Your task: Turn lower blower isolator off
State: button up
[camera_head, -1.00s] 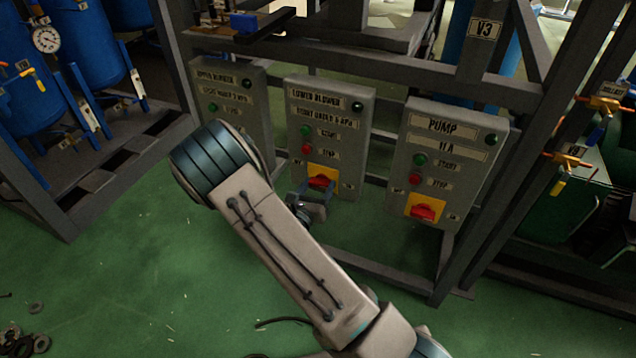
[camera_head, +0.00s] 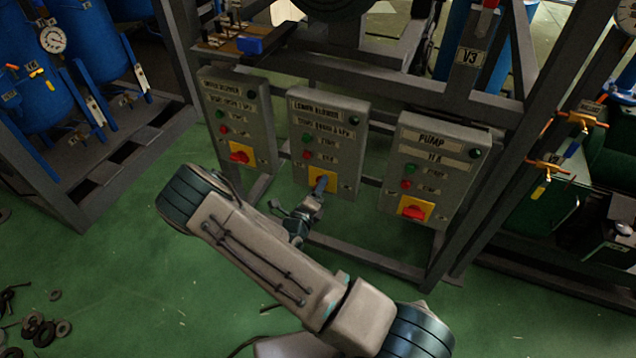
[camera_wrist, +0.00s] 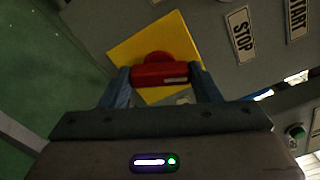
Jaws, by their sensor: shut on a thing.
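The lower blower panel (camera_head: 330,115) is the middle of three grey boxes. Its isolator is a red knob on a yellow plate (camera_head: 330,172) at the box's lower part. In the head view my gripper (camera_head: 320,184) covers most of the red knob. In the wrist view the red isolator knob (camera_wrist: 160,73) lies between the two blue fingers, and the yellow plate (camera_wrist: 140,45) is behind it. My gripper (camera_wrist: 163,82) is shut on the knob's handle. The exact setting of the knob is hard to read.
The upper blower panel (camera_head: 238,115) stands to the left and the pump panel (camera_head: 430,165) to the right, each with a red isolator. Grey frame bars surround the panels. A green button (camera_head: 307,138) and red button sit above the isolator. Green floor lies open in front.

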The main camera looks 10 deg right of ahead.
jog(key=n+p, duration=0.2)
jog(key=n, duration=0.2)
jog(key=shift+s+n, duration=0.1)
jog(key=shift+n, duration=0.3)
jog(key=shift+f, duration=0.1)
dwell(0.3)
jog(key=o, duration=1)
jog(key=v, duration=1.3)
jog(key=shift+s+a, duration=0.25)
jog(key=shift+s, duration=0.1)
